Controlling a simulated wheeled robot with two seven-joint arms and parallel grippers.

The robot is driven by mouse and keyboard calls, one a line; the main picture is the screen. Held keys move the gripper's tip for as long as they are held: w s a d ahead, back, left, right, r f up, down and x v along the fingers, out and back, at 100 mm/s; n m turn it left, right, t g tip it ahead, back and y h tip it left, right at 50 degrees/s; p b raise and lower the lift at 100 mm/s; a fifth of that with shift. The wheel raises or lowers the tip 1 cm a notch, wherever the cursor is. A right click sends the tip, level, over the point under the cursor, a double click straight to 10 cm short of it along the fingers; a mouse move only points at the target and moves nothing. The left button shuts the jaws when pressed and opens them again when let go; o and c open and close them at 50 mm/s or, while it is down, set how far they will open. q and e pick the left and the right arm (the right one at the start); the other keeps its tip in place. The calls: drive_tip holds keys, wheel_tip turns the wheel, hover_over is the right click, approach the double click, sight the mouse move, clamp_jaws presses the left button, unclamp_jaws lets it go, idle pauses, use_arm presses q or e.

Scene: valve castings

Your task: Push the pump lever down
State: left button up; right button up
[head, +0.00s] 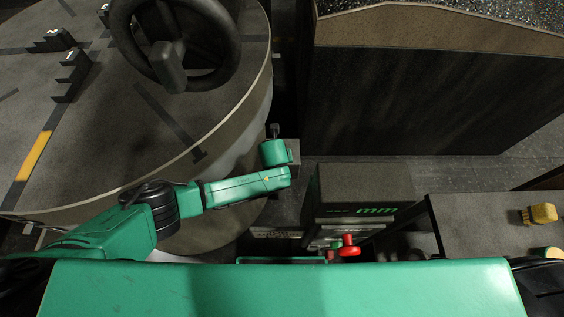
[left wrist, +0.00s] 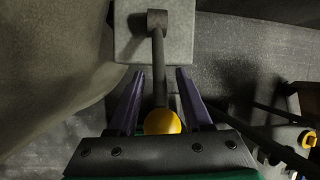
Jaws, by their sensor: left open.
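The pump lever (left wrist: 159,65) shows in the left wrist view as a thin grey rod with a yellow ball knob (left wrist: 162,122). Its far end joins a pivot on a pale grey block (left wrist: 180,40). My left gripper (left wrist: 160,75) is open, with one purple finger on each side of the lever. The knob lies between the fingers near the palm; I cannot tell whether anything touches. In the head view my green left arm reaches to a small grey block (head: 294,151), and its end hides the lever and fingers. My right gripper is not in view.
A large round table (head: 110,130) with a black handwheel (head: 172,78) fills the left. A big dark bin (head: 420,100) stands at the back right. A grey cabinet (head: 365,185) with a red knob (head: 348,245) and a bench (head: 480,220) with a yellow item (head: 541,214) are nearer.

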use_arm(q)
drive_tip(key=shift+w+f, duration=0.15)
drive_tip(key=shift+f, duration=0.1)
clamp_jaws()
idle(1.3)
